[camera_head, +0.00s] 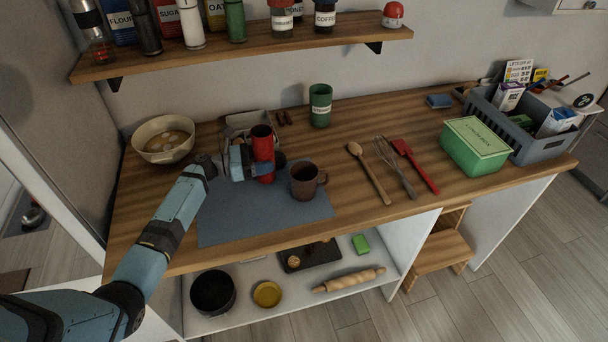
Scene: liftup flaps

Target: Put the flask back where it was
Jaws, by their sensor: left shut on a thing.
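A red flask (263,143) with a dark top stands upright over the back part of the grey-blue mat (225,225) on the wooden counter. My left gripper (261,169) reaches in from the left and is shut on the flask's lower part. Whether the flask's base touches the mat is hard to tell. A dark brown mug (304,181) stands just right of the flask on the mat. My right gripper is not in view.
A wall shelf (240,50) above holds several jars and bottles. A bowl of eggs (164,139), a green canister (320,105), wooden spoon (369,173), whisk (395,166), red spatula (415,166), green box (474,146) and grey crate (545,146) stand or lie around the counter.

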